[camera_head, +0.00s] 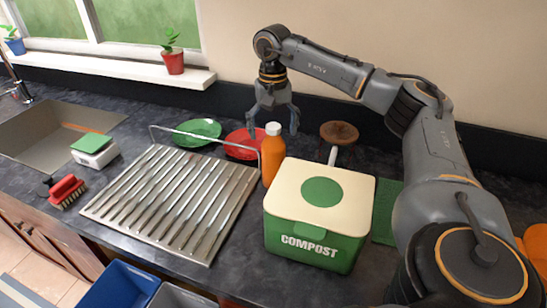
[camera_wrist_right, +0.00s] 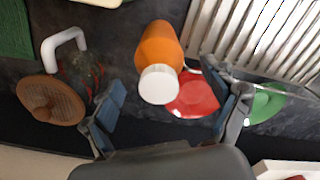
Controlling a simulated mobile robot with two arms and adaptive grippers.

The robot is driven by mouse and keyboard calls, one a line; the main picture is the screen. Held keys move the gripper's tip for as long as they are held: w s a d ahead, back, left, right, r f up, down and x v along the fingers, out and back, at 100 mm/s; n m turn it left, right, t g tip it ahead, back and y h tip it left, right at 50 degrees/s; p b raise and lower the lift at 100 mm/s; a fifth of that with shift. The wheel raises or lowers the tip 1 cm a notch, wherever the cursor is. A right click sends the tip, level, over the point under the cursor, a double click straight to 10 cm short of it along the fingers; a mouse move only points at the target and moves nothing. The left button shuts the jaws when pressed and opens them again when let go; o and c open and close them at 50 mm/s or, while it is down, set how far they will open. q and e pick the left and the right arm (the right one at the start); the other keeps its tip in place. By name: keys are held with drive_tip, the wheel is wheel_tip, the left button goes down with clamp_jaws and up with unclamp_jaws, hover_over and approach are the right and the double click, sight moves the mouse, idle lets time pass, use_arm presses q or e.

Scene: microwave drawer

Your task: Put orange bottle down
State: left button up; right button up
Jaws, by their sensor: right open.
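The orange bottle (camera_head: 273,155) with a white cap stands upright on the dark counter, between the dish rack and the compost bin in the head view. My right gripper (camera_head: 276,122) is open, above and just behind the bottle. In the right wrist view, the bottle (camera_wrist_right: 159,62) shows between the spread fingers of the right gripper (camera_wrist_right: 172,100), beyond their tips, and nothing is held. The bottle's base is partly hidden by the compost bin in the head view. My left gripper is not in view.
A green and cream compost bin (camera_head: 310,250) stands close in front of the bottle. A metal dish rack (camera_head: 170,205) lies to the left. Red (camera_head: 242,143) and green (camera_head: 197,132) plates lie behind it. A brown-topped item (camera_head: 339,132) stands right of the gripper.

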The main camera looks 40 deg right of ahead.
sight(273, 148)
drive_tip(key=shift+d+f, duration=0.1)
drive_tip(key=shift+f, duration=0.55)
wheel_tip(273, 148, down, 4)
drive_tip(key=shift+f+p, duration=0.15)
drive_tip(key=shift+p, duration=0.95)
drive_tip(key=shift+f, duration=0.3)
drive_tip(key=c, duration=1.3)
drive_tip(key=shift+r, duration=0.1)
